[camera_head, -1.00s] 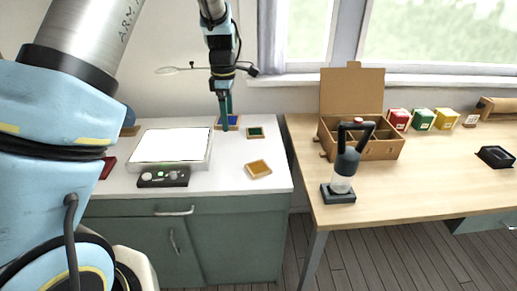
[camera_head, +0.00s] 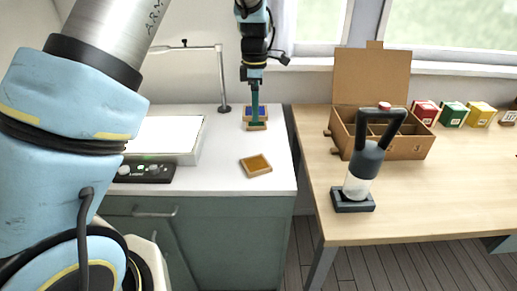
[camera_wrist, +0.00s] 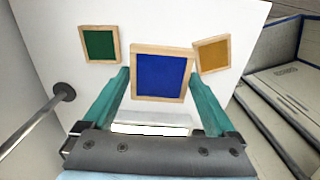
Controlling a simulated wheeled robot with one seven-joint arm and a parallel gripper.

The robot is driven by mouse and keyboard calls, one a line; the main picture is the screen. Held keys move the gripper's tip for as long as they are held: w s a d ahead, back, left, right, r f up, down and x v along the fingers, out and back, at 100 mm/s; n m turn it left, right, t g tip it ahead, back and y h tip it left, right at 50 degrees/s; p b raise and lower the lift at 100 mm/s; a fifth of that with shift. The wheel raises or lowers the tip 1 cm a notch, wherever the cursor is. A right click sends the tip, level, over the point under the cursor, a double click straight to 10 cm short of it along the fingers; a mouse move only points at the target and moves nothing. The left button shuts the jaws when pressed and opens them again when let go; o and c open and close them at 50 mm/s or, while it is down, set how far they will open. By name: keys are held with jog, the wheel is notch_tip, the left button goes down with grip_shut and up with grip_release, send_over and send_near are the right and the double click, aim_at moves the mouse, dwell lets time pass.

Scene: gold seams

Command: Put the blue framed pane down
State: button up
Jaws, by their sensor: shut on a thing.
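The blue framed pane (camera_wrist: 161,76) has a wooden frame and sits between the fingertips of my gripper (camera_wrist: 161,74) in the wrist view. My gripper is shut on it by its two side edges. The pane looks larger than its neighbours there, but its height above the white counter is hard to tell. In the head view, my gripper (camera_head: 256,119) points down over the back of the counter, and the blue pane (camera_head: 262,110) is partly hidden behind the fingers.
A green framed pane (camera_wrist: 100,45) and an amber framed pane (camera_wrist: 212,53) lie on the counter (camera_head: 222,172). A light panel (camera_head: 165,136) and a lamp stand (camera_head: 222,80) are to the left. A wooden table (camera_head: 430,185) holds a compartment box (camera_head: 405,143) and a dark-handled device (camera_head: 362,170).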

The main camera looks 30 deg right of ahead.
aim_at(256, 144)
jog(key=shift+w+d+f, duration=0.15)
jog(key=shift+f, duration=0.8)
notch_tip(256, 144, down, 9)
jog(key=shift+f+p, duration=0.1)
jog(key=shift+p, duration=0.9)
jog(key=o, duration=1.2)
jog(key=shift+f, duration=0.1)
jog(key=shift+o, duration=0.2)
